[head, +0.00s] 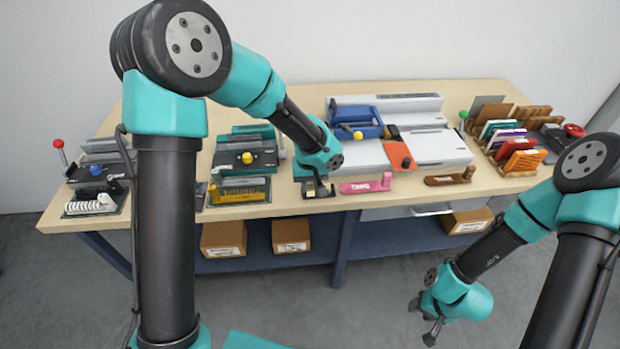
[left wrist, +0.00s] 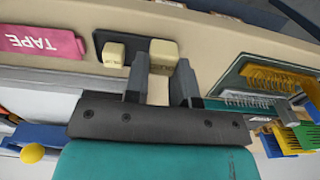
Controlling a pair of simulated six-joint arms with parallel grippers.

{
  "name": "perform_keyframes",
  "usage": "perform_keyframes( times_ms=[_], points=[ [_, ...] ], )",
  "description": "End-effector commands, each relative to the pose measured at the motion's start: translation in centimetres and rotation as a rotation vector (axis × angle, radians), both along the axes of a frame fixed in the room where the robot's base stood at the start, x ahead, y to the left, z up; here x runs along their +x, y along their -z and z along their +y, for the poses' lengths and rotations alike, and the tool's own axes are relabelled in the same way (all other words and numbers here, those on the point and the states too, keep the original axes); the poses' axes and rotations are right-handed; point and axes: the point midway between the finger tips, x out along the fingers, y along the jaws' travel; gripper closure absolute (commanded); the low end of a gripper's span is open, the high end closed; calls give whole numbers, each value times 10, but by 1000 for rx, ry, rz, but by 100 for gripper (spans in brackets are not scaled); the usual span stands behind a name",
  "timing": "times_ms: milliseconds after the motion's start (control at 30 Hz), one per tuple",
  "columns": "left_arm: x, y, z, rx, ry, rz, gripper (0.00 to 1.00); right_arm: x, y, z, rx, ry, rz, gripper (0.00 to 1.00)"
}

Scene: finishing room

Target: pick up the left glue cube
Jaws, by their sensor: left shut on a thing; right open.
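Two cream glue cubes are at a small dark tray (head: 319,196) on the front edge of the bench. In the left wrist view, the left glue cube (left wrist: 163,50) is between the fingers of my left gripper (left wrist: 160,80), which is shut on it. It looks larger than the other cube, but I cannot tell whether it is clear of the tray. The right glue cube (left wrist: 114,55) sits on the tray just beside one finger. In the head view my left gripper (head: 315,182) partly hides the cubes. My right gripper (head: 432,326) is open and empty, low in front of the bench.
A pink tape holder (head: 366,185) lies right of the tray, a brown one (head: 450,176) farther right. A comb tray with yellow combs (head: 240,192) is on the left. Binding machines and a blue punch (head: 354,122) stand behind. Boxes sit on the lower shelf.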

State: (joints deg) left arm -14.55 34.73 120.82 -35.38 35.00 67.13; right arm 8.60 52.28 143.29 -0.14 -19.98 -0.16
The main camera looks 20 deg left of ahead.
Motion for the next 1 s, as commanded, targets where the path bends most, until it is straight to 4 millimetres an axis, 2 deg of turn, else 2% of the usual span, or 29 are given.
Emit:
perform_keyframes(
  times_ms=[300, 500, 700, 1000],
  points=[
    [-76, -8, -22, 0, 6, 0, 98, 0, 0, 0, 0, 0, 0, 57],
    [-106, -11, -31, -1, 3, 0, 98, 0, 0, 0, 0, 0, 0, 57],
    [-117, -11, -34, 0, 2, 0, 98, 0, 0, 0, 0, 0, 0, 57],
    [-117, -11, -34, 0, 0, 0, 98, 0, 0, 0, 0, 0, 0, 57]
  ],
)
